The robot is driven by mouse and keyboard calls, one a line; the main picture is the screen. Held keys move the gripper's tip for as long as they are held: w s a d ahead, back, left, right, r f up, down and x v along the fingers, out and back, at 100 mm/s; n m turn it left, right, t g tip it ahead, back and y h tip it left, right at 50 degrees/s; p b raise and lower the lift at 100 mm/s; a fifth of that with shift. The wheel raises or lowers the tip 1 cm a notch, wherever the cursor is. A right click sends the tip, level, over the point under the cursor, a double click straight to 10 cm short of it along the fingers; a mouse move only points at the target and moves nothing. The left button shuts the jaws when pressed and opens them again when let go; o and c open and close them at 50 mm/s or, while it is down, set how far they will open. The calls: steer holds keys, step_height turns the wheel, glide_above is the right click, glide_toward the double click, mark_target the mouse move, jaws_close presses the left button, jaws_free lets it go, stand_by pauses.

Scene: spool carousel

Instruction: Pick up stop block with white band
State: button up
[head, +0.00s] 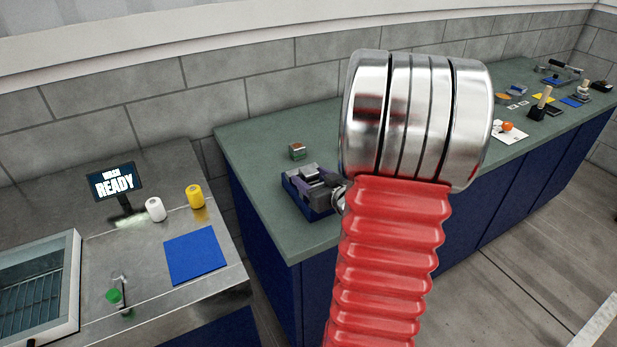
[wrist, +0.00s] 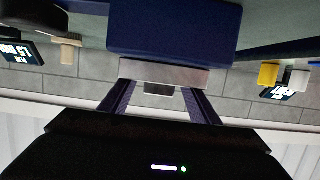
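A blue holder (head: 295,191) with grey parts sits on the green bench near its left end. My gripper (head: 318,182), with purple fingers, is right at this holder in the head view, partly behind my red arm. In the wrist view my gripper (wrist: 157,88) is open, its fingers wide apart. A light grey bar (wrist: 165,72) on the blue body and a small dark-and-grey block (wrist: 160,89) show between the fingers, touching neither clearly. A small block with a brownish top (head: 297,151) stands behind the holder. I cannot make out a white band on any block.
The green bench (head: 262,125) has free room left of the holder and runs back right to several tools and small parts. A steel counter at left holds a display (head: 113,183), white (head: 155,209) and yellow (head: 195,196) cylinders and a blue mat (head: 195,256).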

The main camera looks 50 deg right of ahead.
jaws_close()
stand_by(0.5)
steer(key=shift+r, duration=0.1)
